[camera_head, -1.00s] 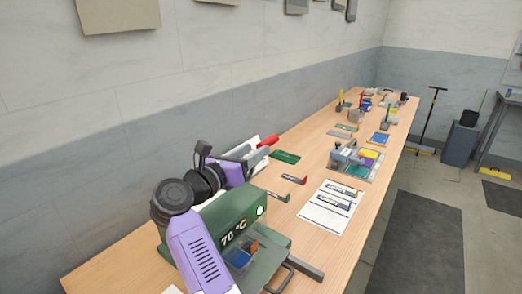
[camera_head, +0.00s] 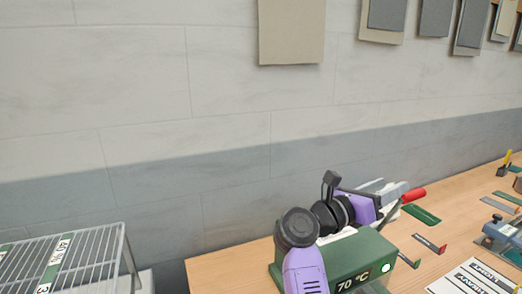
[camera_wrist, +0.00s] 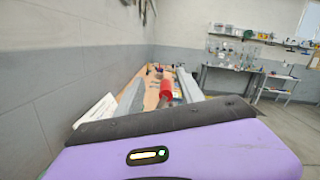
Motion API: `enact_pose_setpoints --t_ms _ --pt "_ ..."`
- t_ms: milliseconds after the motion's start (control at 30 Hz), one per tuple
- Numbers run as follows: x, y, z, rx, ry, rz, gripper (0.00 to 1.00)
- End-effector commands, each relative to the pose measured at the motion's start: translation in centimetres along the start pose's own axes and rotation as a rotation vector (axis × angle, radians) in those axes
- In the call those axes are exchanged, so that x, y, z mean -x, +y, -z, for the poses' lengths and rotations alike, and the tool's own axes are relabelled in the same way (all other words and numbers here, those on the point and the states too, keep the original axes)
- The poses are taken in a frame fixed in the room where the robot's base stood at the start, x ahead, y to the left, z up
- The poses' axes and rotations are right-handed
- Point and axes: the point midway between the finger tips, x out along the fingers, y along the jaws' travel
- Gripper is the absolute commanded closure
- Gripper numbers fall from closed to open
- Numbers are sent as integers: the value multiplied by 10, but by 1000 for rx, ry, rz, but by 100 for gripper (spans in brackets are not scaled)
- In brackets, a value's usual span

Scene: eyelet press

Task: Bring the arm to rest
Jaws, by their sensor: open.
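My arm is purple and black, bent beside the green box marked 70 °C (camera_head: 345,262). My gripper (camera_head: 396,190) has grey fingers and hangs above the bench, pointing right along the wall. In the wrist view my gripper (camera_wrist: 160,88) shows its two grey fingers spread apart. A red handle (camera_head: 414,195) shows close to the fingertips in the head view. In the wrist view the red handle (camera_wrist: 166,86) appears between the fingers, with no visible grip on it. Whether it touches a finger cannot be told.
The wooden bench (camera_head: 235,268) runs along the grey wall. A green plate (camera_head: 421,215), a small dark strip with a red end (camera_head: 430,244) and a printed sheet (camera_head: 472,280) lie on it. A wire rack (camera_head: 85,255) stands at left. Panels (camera_head: 291,30) hang above.

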Motion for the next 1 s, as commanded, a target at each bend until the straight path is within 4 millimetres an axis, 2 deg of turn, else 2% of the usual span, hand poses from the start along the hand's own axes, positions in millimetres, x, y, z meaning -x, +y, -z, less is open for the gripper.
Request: enact_pose_setpoints --t_ms 33,133,267,400,567,667,867,1000 --pt "0 -7 -17 18 -50 10 55" --pt "8 -25 -42 123 -200 43 55" --pt "24 -43 -51 285 -366 94 55" --pt "45 -59 -46 470 -524 149 55" --pt "78 -75 -23 733 -717 215 55" --pt "102 -84 -2 906 -832 251 55" --pt "147 -101 49 1236 -1036 301 55" --pt "176 -116 90 1454 -1163 315 55"
